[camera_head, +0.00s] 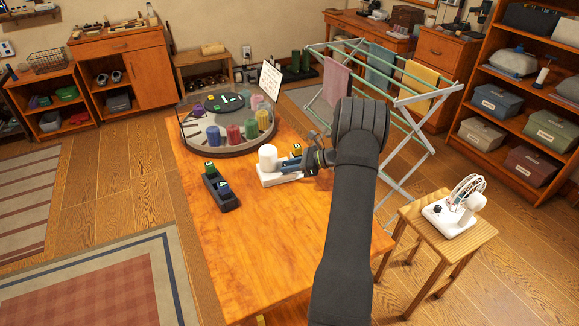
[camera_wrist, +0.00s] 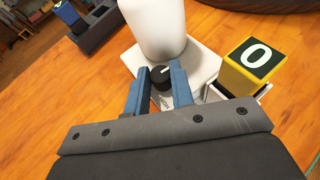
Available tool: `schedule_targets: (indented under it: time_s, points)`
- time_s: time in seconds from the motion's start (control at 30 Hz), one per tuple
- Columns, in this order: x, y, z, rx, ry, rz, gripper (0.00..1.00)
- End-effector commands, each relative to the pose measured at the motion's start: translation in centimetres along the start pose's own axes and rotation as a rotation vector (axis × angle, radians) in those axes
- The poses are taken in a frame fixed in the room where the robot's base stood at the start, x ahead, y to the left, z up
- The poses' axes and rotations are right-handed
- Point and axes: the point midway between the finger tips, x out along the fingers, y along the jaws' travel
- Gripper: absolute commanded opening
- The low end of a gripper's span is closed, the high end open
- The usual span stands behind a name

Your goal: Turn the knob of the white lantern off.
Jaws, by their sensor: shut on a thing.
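The white lantern (camera_head: 267,158) stands on a white base on the wooden table, and it also shows in the wrist view (camera_wrist: 155,28). Its black knob (camera_wrist: 161,76) has a white pointer line and sits on the front of the base. My gripper (camera_wrist: 161,80) has its two blue fingers on either side of the knob, shut on it. In the head view my gripper (camera_head: 298,162) reaches the lantern base from the right, and the knob is hidden there.
A yellow cube (camera_wrist: 252,65) marked "0" sits in a white holder right of the knob. A round tray (camera_head: 236,149) with coloured cylinders is behind. The table's front is clear.

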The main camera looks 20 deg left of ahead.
Motion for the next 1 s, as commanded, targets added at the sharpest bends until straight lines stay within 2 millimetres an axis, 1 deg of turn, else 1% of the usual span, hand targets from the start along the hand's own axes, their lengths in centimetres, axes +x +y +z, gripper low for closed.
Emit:
schedule_targets:
  time_s: [0.03, 0.1, 0.13, 0.43, 0.57, 0.67, 1.0]
  points:
    - [0.0, 0.0, 0.1, -0.001, -0.001, 0.0, 0.26]
    - [0.0, 0.0, 0.1, -0.001, -0.001, 0.0, 0.39]
    - [0.0, 0.0, 0.1, -0.001, -0.001, 0.0, 0.44]
    - [-0.1, 0.0, 0.0, 0.0, -0.001, -0.001, 0.44]
    - [-1.2, -0.1, 0.0, 0.0, -0.001, -0.003, 0.44]
    - [-3.1, -0.1, 0.0, -0.001, 0.0, -0.004, 0.44]
    - [-11.4, -0.1, 0.0, -0.001, 0.0, -0.005, 0.44]
